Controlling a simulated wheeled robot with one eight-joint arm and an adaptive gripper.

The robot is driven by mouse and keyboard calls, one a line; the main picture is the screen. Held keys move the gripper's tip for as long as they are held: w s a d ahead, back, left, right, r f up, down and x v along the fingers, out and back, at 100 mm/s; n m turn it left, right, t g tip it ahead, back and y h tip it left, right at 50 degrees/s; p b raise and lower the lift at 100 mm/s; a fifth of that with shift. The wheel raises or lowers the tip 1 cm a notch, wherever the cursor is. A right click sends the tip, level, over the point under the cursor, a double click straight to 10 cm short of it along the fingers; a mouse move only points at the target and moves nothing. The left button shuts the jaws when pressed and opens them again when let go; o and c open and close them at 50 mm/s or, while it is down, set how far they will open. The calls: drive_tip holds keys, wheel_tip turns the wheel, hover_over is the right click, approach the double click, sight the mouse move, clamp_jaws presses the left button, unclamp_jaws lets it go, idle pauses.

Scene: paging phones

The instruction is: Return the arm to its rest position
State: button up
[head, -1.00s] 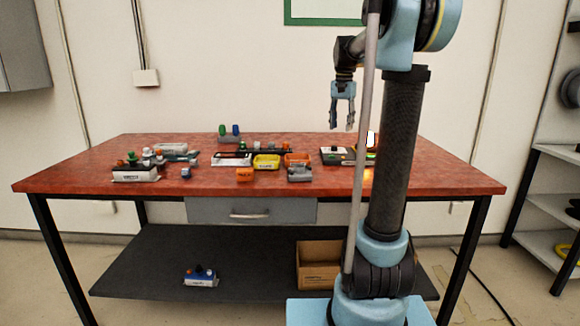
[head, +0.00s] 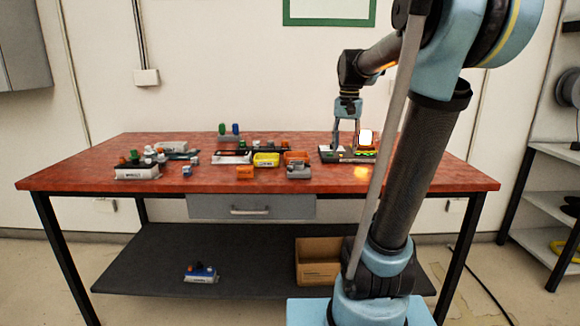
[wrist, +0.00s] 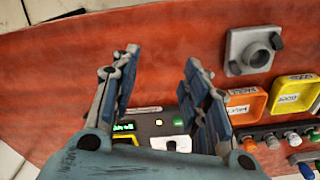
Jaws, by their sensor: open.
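My gripper (head: 346,148) hangs fingers-down from my arm at the right of the red table (head: 110,178). In the wrist view my gripper (wrist: 160,60) has its two fingers spread, with nothing between them. A dark device with a lit green display (wrist: 124,127) and a white piece (wrist: 172,144) lies behind and partly hidden by the fingers. In the head view its white piece (head: 365,138) stands up just right of the fingers. I cannot tell whether the fingers touch it.
Yellow (head: 266,160) and orange (head: 245,173) trays and a grey fixture (head: 299,171) sit left of my gripper. More small parts lie at the table's left. A shelf below holds a cardboard box (head: 318,270). The table's front right is clear.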

drive_tip(key=s+f+n+t, duration=0.1)
drive_tip(key=s+f+n, duration=0.3)
drive_tip(key=s+f, duration=1.8)
drive_tip(key=shift+s+t, duration=0.3)
drive_tip(key=shift+s, duration=0.15)
drive_tip(key=shift+w+d, duration=0.1)
drive_tip(key=shift+w+f, duration=0.15)
drive_tip(key=shift+w, duration=0.2)
